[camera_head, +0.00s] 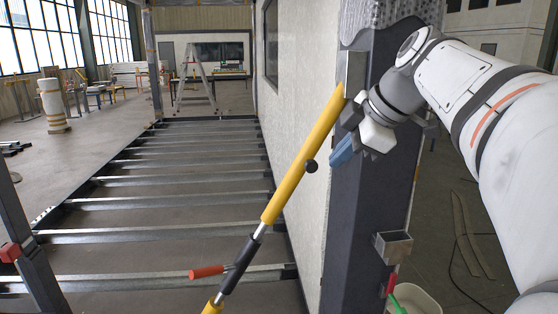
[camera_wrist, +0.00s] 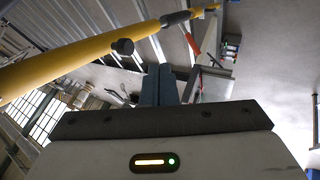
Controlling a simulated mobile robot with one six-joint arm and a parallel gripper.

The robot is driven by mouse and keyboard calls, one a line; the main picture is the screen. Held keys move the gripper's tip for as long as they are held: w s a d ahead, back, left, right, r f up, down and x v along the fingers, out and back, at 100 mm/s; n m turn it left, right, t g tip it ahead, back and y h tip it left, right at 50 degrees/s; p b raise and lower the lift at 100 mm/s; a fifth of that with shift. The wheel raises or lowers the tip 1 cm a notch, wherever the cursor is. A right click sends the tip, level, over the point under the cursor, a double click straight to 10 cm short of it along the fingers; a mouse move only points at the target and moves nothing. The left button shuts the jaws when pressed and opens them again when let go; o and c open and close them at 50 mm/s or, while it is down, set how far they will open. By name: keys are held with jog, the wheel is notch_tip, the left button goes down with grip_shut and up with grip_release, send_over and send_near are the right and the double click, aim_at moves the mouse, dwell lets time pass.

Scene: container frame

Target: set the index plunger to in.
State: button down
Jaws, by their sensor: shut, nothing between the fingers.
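The yellow telescopic prop (camera_head: 300,165) leans diagonally from a bracket at the dark post down to the lower left. A black round knob (camera_head: 311,166) on its side looks like the index plunger; it also shows in the wrist view (camera_wrist: 122,46). The knob stands out from the tube; I cannot tell whether it is in or out. My gripper (camera_head: 342,151) is to the right of the knob and apart from it. Its blue fingers are shut and empty, and they show in the wrist view (camera_wrist: 160,84).
The dark post (camera_head: 365,210) stands close behind my gripper, with a small metal box bracket (camera_head: 393,246) on it. A pale wall panel (camera_head: 298,90) is behind. Metal floor joists (camera_head: 190,180) lie to the left.

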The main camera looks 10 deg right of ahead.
aim_at(315, 162)
jog(key=w+a+f+p, duration=0.2)
jog(key=w+f, duration=0.2)
jog(key=w, duration=0.2)
jog(key=shift+w+f, duration=0.2)
jog(key=shift+w, duration=0.1)
jog(key=shift+w, duration=0.1)
jog(key=shift+w, duration=1)
jog(key=shift+s, duration=0.15)
